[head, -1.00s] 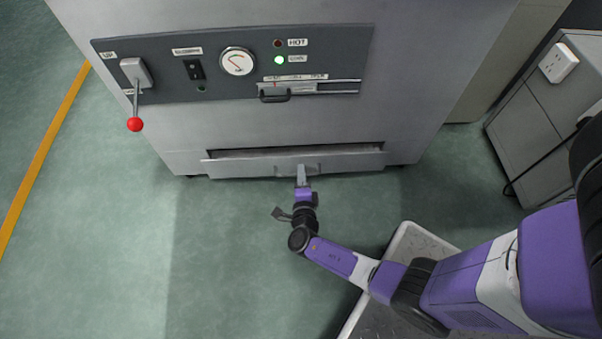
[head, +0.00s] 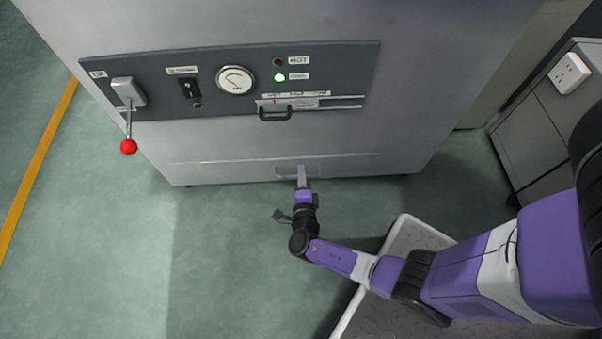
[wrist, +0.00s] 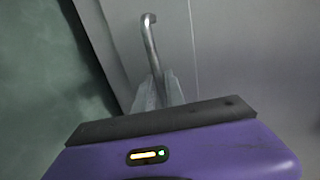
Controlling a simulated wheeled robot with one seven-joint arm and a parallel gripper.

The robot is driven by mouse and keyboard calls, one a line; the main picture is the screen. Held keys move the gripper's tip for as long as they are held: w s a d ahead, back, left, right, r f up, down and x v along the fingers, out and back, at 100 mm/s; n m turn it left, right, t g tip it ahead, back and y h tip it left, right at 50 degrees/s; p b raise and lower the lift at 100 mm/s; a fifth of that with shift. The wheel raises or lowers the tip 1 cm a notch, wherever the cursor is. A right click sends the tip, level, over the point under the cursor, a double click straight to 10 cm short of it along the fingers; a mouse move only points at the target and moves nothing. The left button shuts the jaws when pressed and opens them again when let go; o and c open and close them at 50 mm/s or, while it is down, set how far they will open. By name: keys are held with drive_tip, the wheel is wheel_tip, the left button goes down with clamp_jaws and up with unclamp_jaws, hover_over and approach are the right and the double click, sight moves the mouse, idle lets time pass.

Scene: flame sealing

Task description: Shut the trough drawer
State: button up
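The trough drawer (head: 225,173) is at the bottom of the grey machine. Its front lies flush with the machine's face, with only a thin seam along its top edge. A bar handle (head: 283,172) sits at the middle of the front. My gripper (head: 301,176) is at this handle, its fingers close together. In the wrist view the curved metal handle (wrist: 150,42) runs down between my fingertips (wrist: 158,88), which look shut on it. The part of the handle between the fingers is hidden.
Above the drawer is a dark control panel (head: 340,75) with a gauge (head: 235,80), a lit green lamp (head: 279,77), a small sliding handle (head: 275,115) and a red-knobbed lever (head: 129,146). A grey cabinet (head: 550,125) stands at right. The floor at left is clear.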

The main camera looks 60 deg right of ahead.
drive_tip(key=shift+s+a+r+p, duration=0.25)
drive_tip(key=shift+a+r+p, duration=0.1)
drive_tip(key=shift+p, duration=0.1)
drive_tip(key=f+p+v, duration=0.1)
drive_tip(key=p+v, duration=0.2)
drive_tip(key=v, duration=0.3)
drive_tip(key=shift+s+a+r, duration=0.3)
drive_tip(key=shift+s+a, duration=0.05)
